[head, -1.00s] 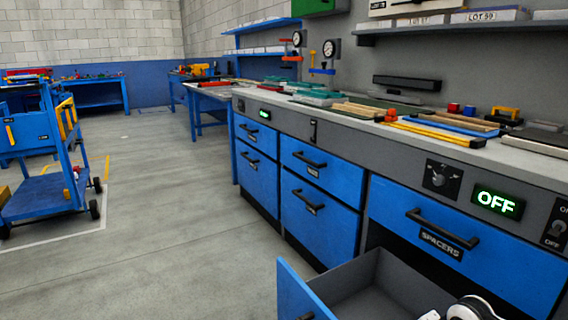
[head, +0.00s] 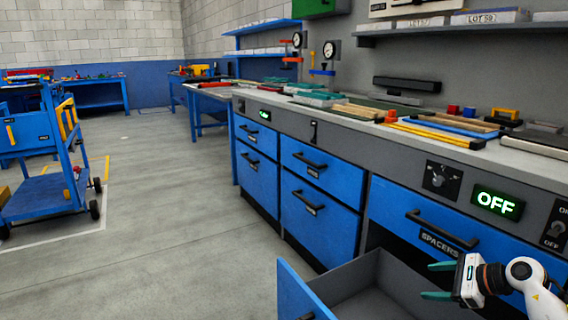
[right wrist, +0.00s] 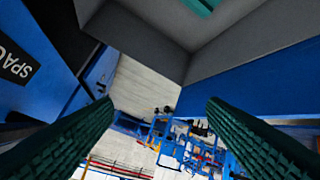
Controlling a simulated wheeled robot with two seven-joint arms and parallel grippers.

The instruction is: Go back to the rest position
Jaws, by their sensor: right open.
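My right gripper (head: 436,281) is at the lower right of the head view, at the open lower drawer (head: 372,305). Its two green fingers point left and stand apart, with nothing between them. In the right wrist view the fingers (right wrist: 160,115) are also spread wide and empty, with grey drawer walls and a blue front close by. The drawer is pulled out under the drawer labelled SPACERS (head: 425,225). The visible part of its inside looks empty in the head view. A small green piece (right wrist: 200,5) shows at the top of the right wrist view. My left gripper is not in view.
The workbench top (head: 530,165) carries several tools and panels. A lit OFF display (head: 497,203) and a knob (head: 441,177) sit on its front. A blue cart (head: 45,200) stands at the left. The floor between is clear.

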